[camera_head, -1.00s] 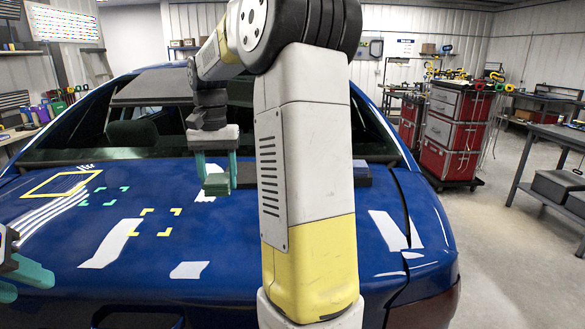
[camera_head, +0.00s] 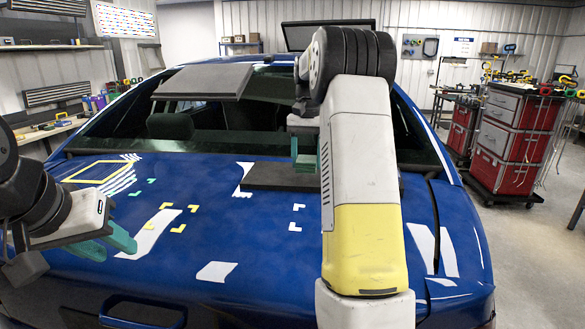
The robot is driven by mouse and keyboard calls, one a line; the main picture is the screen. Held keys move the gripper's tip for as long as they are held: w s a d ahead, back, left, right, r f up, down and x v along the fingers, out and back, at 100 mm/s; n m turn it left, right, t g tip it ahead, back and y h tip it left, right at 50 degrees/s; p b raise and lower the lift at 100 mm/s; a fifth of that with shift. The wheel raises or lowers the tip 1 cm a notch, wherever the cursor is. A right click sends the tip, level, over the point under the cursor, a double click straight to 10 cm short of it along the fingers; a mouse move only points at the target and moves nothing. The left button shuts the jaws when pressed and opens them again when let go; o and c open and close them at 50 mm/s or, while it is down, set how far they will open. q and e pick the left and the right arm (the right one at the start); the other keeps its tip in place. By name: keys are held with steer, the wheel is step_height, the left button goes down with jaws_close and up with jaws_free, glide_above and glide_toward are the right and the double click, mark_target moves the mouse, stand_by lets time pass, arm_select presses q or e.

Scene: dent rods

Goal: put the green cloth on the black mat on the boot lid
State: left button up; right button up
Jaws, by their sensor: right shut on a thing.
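My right gripper (camera_head: 304,150) is shut on the green cloth (camera_head: 306,162), and the arm in front hides part of both. The cloth appears over the right part of the black mat (camera_head: 265,177). I cannot tell whether it touches the mat. The mat lies flat on the blue boot lid (camera_head: 255,222), below the rear window, and its right part is hidden behind my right arm. My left gripper (camera_head: 108,245) is at the lower left, its teal fingers apart and empty, above the left part of the lid.
Yellow, teal and white corner marks and white patches lie on the lid. A dark grey panel (camera_head: 204,81) stands by the rear window. A red tool cabinet (camera_head: 515,145) stands at the right.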

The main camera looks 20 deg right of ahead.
mark_target(309, 168)
steer(key=shift+w+d+f, duration=0.15)
steer(key=shift+w+d, duration=0.8)
steer(key=shift+w, duration=0.25)
steer(key=shift+s+a+f, duration=0.1)
steer(key=shift+f, duration=1.6)
steer(key=shift+f, duration=0.15)
steer(key=o, duration=1.3)
